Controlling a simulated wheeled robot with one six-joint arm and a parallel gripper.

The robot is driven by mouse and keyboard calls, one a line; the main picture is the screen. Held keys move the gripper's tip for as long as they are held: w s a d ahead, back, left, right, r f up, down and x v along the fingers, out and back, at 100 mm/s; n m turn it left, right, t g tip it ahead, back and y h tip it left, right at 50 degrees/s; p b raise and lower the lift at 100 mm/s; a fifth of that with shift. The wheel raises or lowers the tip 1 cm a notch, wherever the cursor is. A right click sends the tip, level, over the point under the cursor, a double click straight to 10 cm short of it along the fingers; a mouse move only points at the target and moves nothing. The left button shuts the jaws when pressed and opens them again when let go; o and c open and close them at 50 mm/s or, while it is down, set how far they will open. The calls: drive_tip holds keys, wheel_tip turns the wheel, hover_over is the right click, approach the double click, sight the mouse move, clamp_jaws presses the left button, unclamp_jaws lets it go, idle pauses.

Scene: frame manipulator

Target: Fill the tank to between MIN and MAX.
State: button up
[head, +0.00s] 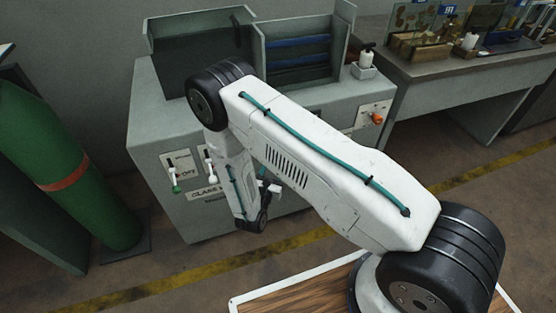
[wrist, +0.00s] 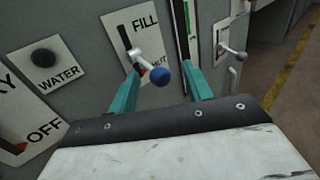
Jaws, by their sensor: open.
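In the wrist view a white lever with a blue ball knob (wrist: 160,75) stands out from a white plate marked FILL at the top (wrist: 146,22); its lower word is partly hidden and ends in "UT". My gripper (wrist: 161,80) is open, with one teal finger on each side of the knob. I cannot tell whether either finger touches it. Just right of the lever is a narrow upright strip with a dark frame and green and white parts (wrist: 187,35), perhaps the tank gauge; no MIN or MAX marks or level are readable. In the head view my gripper (head: 268,195) is low at the machine's front (head: 150,130).
A WATER plate with a black knob (wrist: 43,57) and an OFF plate (wrist: 30,130) are left of the lever. Another lever (wrist: 232,52) is to the right. In the head view a green cylinder (head: 70,170) stands left, and a workbench (head: 440,68) is right.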

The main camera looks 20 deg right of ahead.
drive_tip(key=w+d+f+n+y, duration=0.1)
drive_tip(key=w+d+f, duration=0.1)
drive_tip(key=w, duration=0.4)
drive_tip(key=shift+d+t, duration=0.3)
drive_tip(key=shift+d, duration=0.6)
drive_tip(key=shift+s+f, duration=0.1)
